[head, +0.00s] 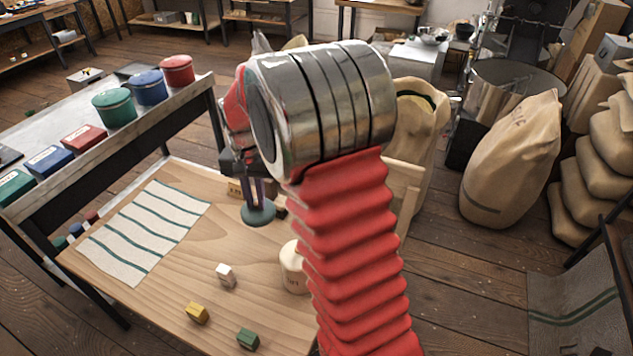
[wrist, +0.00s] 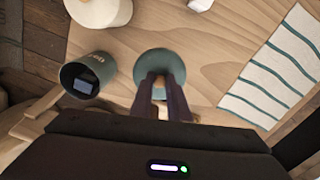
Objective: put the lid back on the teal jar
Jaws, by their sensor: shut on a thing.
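The teal lid (wrist: 160,63) is a round disc under my gripper (wrist: 160,102) in the wrist view. My gripper is shut on its small pale knob, between the two dark fingers. The lid (head: 258,214) also shows below the fingers (head: 257,193) in the head view, over the wooden table. I cannot tell how high it is held. The teal jar (wrist: 101,66) stands open just left of the lid in the wrist view, apart from it. A blue-grey block (wrist: 86,86) shows inside its mouth. In the head view my arm hides most of the jar.
A cream jar (head: 292,270) stands near my arm. A white block (head: 225,275), a yellow block (head: 196,313) and a green block (head: 247,339) lie in front. A striped cloth (head: 147,229) covers the table's left. Several coloured canisters stand on the raised shelf (head: 150,117).

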